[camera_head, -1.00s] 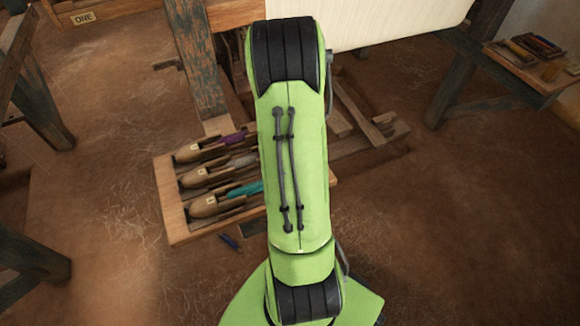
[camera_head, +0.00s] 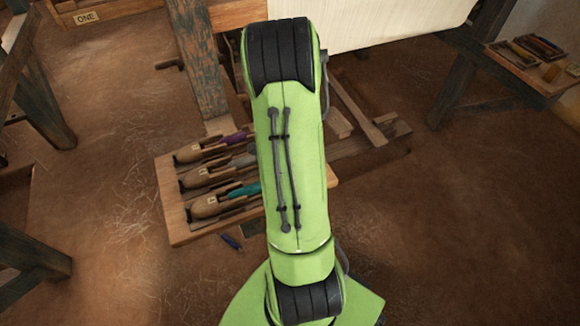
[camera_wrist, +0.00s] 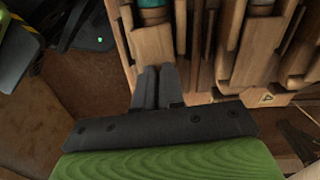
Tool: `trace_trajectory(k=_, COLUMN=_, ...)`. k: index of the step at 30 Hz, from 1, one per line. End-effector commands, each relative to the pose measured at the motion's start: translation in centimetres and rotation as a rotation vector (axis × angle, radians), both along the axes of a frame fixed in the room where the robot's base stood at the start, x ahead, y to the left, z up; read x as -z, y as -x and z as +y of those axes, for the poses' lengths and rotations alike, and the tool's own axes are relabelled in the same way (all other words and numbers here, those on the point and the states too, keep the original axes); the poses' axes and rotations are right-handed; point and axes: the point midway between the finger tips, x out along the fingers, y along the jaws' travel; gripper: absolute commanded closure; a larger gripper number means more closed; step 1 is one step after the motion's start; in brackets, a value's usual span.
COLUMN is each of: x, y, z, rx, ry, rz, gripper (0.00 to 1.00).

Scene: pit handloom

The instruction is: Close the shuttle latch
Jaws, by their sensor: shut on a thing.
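My gripper (camera_wrist: 157,72) has its two dark fingers close together in the wrist view, shut on a small part that they hide. The fingertips are at the near end of a wooden shuttle with teal yarn (camera_wrist: 152,14). I cannot make out the latch itself or its position. In the head view, a wooden tray (camera_head: 177,217) holds shuttles with purple yarn (camera_head: 236,138), grey yarn (camera_head: 243,160) and teal yarn (camera_head: 243,190). My arm hides the tray's right part and my gripper there.
Loom posts (camera_head: 200,65) and pale cloth (camera_head: 380,18) stand behind the tray. A side bench (camera_head: 530,72) with tools is at the far right. The floor at left and right is mostly clear.

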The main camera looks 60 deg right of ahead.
Motion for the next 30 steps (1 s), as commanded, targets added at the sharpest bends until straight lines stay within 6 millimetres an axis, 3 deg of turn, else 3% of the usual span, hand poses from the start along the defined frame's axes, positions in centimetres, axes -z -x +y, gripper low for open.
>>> trace_trajectory(k=23, x=-0.01, y=-0.05, z=-0.02, rx=0.103, ry=0.0, rz=-0.001, gripper=1.0)
trace_trajectory(k=24, x=-0.01, y=-0.05, z=-0.03, rx=0.103, ry=0.0, rz=-0.001, gripper=0.89)
trace_trajectory(k=26, x=-0.01, y=-0.05, z=-0.02, rx=0.103, ry=0.0, rz=-0.001, gripper=0.8)
trace_trajectory(k=30, x=-0.01, y=-0.05, z=-0.02, rx=0.103, ry=0.0, rz=0.0, gripper=0.8)
